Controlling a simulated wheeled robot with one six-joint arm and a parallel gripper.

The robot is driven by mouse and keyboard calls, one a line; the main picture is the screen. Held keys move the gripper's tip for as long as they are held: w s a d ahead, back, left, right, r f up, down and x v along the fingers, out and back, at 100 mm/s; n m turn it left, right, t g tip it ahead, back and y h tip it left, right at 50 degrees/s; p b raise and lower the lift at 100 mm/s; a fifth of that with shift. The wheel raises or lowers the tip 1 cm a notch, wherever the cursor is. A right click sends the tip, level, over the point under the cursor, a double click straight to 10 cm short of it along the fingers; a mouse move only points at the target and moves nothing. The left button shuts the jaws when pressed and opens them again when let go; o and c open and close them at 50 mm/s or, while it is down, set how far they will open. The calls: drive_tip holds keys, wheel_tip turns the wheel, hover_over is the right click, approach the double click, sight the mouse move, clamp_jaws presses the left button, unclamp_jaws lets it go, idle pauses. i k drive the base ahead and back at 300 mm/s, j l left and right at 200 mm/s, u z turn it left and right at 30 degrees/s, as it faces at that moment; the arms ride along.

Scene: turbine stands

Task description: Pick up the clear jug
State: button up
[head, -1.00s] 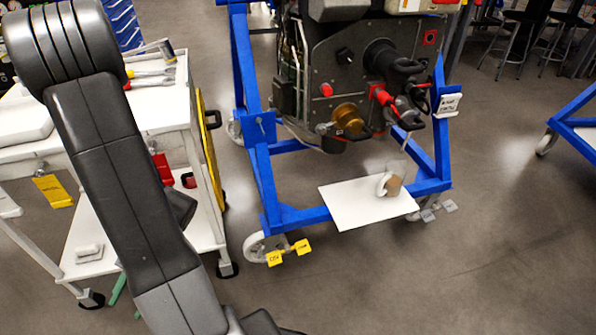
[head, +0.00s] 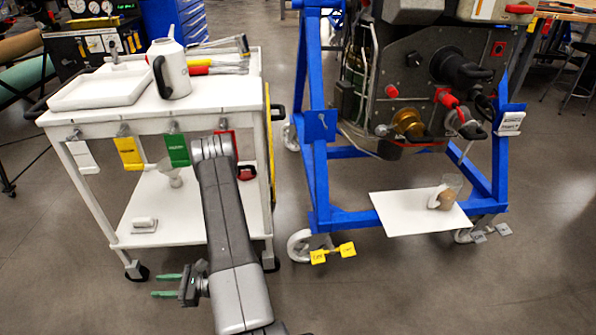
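A small clear jug (head: 452,183) with a pale handle and something brown in its lower part stands on a white board (head: 397,219) at the right. The board rests low on the blue turbine stand (head: 318,170). My gripper (head: 164,285) is at the lower left, low in front of the white cart. Its two green-tipped fingers point left and are apart, with nothing seen between them. It is far from the clear jug. A white opaque jug (head: 175,72) with a black handle stands on the cart top.
The white cart (head: 105,118) holds a tray (head: 100,90) and brushes (head: 215,68), with tags on its front. Dark turbine equipment (head: 420,75) hangs above the board. Caster wheels (head: 300,245) stand out at the stand's base. The floor in front is clear.

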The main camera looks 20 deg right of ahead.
sight(443, 199)
drive_tip(key=z, duration=1.8)
drive_tip(key=i+z, duration=0.2)
drive_tip(key=z, duration=0.3)
drive_tip(key=i+j+z, duration=0.15)
drive_tip(key=z, duration=0.35)
drive_tip(key=i+j+z, duration=0.1)
drive_tip(key=j+z, duration=0.15)
drive_tip(key=z, duration=0.25)
drive_tip(key=i+j, duration=0.2)
drive_tip(key=j, duration=0.15)
drive_tip(key=i+j, duration=0.15)
drive_tip(key=j, duration=0.2)
